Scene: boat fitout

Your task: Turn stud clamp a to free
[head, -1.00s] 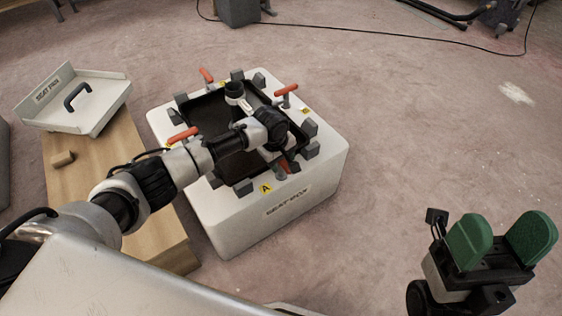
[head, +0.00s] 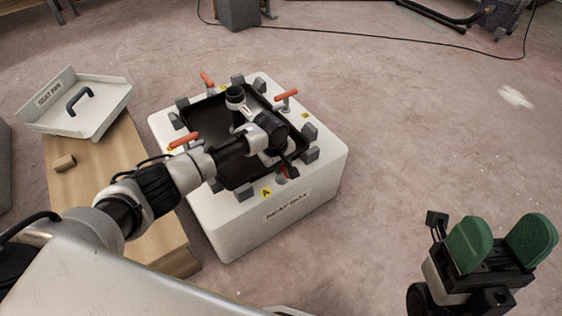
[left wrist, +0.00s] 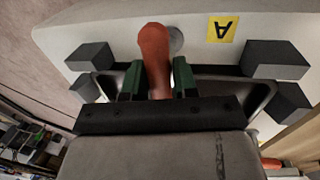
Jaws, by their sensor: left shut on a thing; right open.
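Stud clamp a has an orange handle (left wrist: 154,45) beside the yellow A label (left wrist: 221,29) in the left wrist view. In the head view only a small orange part of it (head: 284,171) shows behind my left arm, near the box's front rim. My left gripper (left wrist: 157,80) is shut on this handle, one green finger on each side. A pale round stud shows beside the handle's end. My right gripper (head: 502,243) is open and empty over the floor at the lower right, its green pads apart.
The white seat box (head: 231,235) has a dark-rimmed opening with grey blocks around it. Other orange clamp handles stand at the left (head: 184,140), back (head: 207,80) and right (head: 287,94). A seat pan (head: 101,112) lies on a wooden bench (head: 100,165).

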